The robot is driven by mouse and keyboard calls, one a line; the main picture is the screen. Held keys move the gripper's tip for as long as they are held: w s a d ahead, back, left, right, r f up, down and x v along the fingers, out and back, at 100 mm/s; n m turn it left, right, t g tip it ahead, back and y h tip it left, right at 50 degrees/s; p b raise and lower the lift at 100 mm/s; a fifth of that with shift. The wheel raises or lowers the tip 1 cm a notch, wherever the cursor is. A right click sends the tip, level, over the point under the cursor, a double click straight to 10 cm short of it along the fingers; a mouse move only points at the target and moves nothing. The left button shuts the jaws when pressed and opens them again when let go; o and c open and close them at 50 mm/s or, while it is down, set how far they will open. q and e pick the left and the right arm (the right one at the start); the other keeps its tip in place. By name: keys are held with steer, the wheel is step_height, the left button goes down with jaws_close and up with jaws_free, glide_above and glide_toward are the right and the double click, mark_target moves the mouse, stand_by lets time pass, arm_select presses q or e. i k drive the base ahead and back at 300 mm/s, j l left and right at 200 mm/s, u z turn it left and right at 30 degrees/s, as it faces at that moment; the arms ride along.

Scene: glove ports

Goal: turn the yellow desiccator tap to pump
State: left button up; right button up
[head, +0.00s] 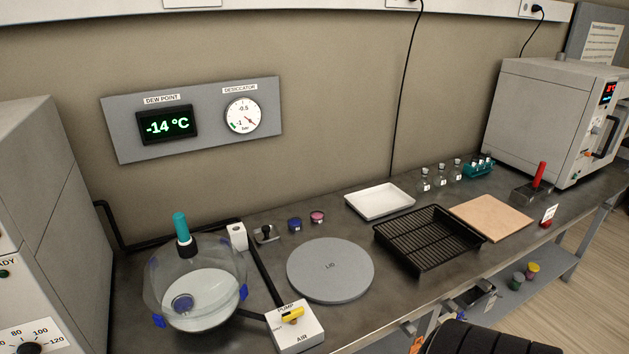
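The yellow desiccator tap (292,315) sits on top of a white valve box (297,335) at the front edge of the bench. PUMP is printed behind the handle and AIR in front; a smaller label at its left is too small to read. The handle lies roughly crosswise to the box, and I cannot tell which label it points at. The glass desiccator (197,290) with a teal-topped neck stands left of the box, with a small blue-rimmed round item inside. The desiccator gauge (242,117) has its red needle at the lower right. Neither gripper is in view.
A grey round lid (330,270) lies right of the valve box. Behind are a white tray (380,202), a black rack tray (430,238) and a tan board (491,218). A dark pipe runs behind the desiccator. A grey cabinet (38,200) bounds the left.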

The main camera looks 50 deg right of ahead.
mark_target(292, 316)
steer(key=z, duration=1.4)
